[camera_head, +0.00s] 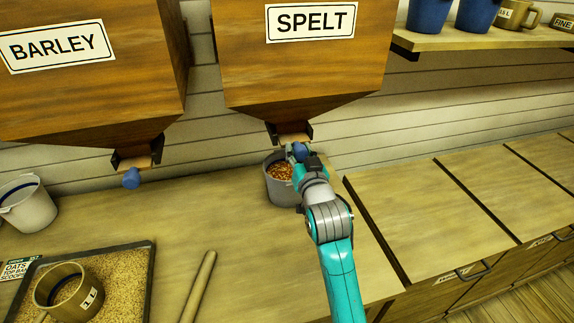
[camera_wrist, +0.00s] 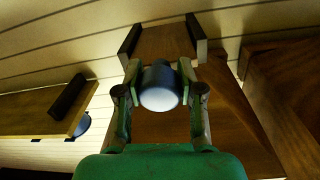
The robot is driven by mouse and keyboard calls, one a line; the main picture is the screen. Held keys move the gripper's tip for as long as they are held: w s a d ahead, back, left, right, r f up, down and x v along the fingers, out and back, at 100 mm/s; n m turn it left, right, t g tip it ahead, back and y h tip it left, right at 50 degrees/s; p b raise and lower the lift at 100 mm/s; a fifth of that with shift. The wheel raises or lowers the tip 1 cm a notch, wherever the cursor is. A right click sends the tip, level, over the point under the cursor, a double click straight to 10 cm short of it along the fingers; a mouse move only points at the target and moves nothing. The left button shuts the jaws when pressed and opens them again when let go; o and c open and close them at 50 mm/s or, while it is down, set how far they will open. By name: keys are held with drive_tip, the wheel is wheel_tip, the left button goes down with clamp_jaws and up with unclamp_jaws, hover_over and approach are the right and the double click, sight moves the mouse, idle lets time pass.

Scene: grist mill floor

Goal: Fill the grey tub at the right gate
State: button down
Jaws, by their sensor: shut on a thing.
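The SPELT hopper (camera_head: 312,50) hangs at the upper middle, with a gate (camera_head: 293,138) at its lower mouth. My gripper (camera_head: 301,153) is shut on the gate's blue knob, which shows between both fingers in the wrist view (camera_wrist: 160,88). A grey tub (camera_head: 282,192) stands on the bench under this gate, upright. Brown grain (camera_head: 280,172) shows inside it; my wrist hides its right side and part of the rim. No falling stream of grain can be made out. How far the gate is drawn I cannot tell.
The BARLEY hopper (camera_head: 90,80) has its own blue gate knob (camera_head: 131,179). A pale bucket (camera_head: 30,208) stands at far left. A grain tray (camera_head: 146,290) holds a brown mug-like measure (camera_head: 50,296). A wooden stick (camera_head: 200,287) lies nearby. Bench right of my arm is clear.

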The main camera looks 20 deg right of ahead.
drive_tip(key=shift+w+a+f, duration=0.1)
drive_tip(key=shift+f, duration=0.05)
drive_tip(key=shift+w+r, duration=0.3)
drive_tip(key=c, duration=1.9)
unclamp_jaws()
drive_tip(key=shift+o, duration=0.4)
drive_tip(key=shift+w, duration=0.1)
drive_tip(key=o, duration=1)
drive_tip(key=shift+o, duration=0.6)
drive_tip(key=shift+w+f, duration=0.1)
drive_tip(key=shift+w, duration=0.05)
drive_tip(key=s, duration=1.2)
drive_tip(key=shift+a, duration=0.2)
